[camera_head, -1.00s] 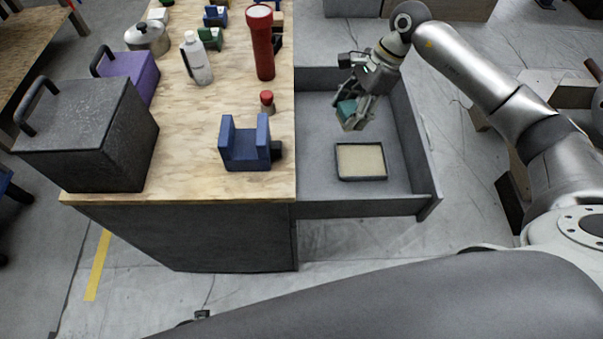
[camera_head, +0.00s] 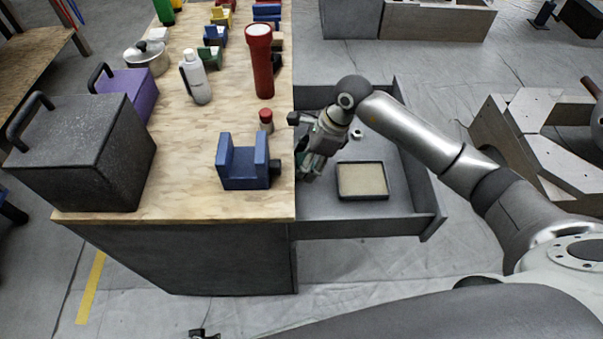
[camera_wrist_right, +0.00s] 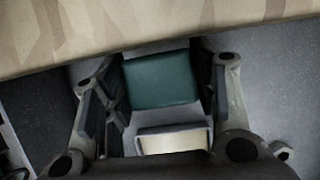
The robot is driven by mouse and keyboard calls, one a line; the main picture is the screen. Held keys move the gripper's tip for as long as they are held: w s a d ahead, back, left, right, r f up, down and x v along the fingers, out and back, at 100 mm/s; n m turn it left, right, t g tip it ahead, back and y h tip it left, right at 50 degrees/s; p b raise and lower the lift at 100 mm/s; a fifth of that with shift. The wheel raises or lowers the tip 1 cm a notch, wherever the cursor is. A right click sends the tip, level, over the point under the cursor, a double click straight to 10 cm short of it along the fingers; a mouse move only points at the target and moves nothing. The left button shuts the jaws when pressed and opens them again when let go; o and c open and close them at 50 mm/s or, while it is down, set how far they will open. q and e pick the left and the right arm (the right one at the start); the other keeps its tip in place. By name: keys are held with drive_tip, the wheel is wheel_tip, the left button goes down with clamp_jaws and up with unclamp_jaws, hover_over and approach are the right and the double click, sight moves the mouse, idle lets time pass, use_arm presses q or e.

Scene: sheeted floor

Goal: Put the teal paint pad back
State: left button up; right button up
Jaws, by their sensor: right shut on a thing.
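The teal paint pad (camera_wrist_right: 160,80) is between the fingers of my right gripper (camera_wrist_right: 160,88) in the right wrist view. Whether the pad touches the drawer floor cannot be told.
The wooden tabletop (camera_head: 190,160) overhangs close to my right gripper. On it stand a blue holder (camera_head: 243,165), a red-capped bottle (camera_head: 266,120), a red flashlight (camera_head: 261,62) and a dark box (camera_head: 85,150). The drawer's right side has free room.

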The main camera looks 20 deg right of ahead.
drive_tip(key=shift+s+a+f, duration=0.1)
drive_tip(key=shift+a+f, duration=0.25)
drive_tip(key=shift+f, duration=0.05)
drive_tip(key=x, duration=0.3)
drive_tip(key=shift+s+d+f, duration=0.2)
drive_tip(key=shift+d+f, duration=0.15)
drive_tip(key=shift+f, duration=0.15)
drive_tip(key=o, duration=1)
use_arm(q)
drive_tip(key=shift+w+r, duration=0.15)
drive_tip(key=shift+r, duration=0.45)
drive_tip(key=shift+w, duration=0.1)
drive_tip(key=s+f, duration=0.2)
drive_tip(key=f, duration=0.1)
drive_tip(key=shift+a+p, duration=0.1)
drive_tip(key=shift+p, duration=0.2)
use_arm(e)
drive_tip(key=v, duration=1.2)
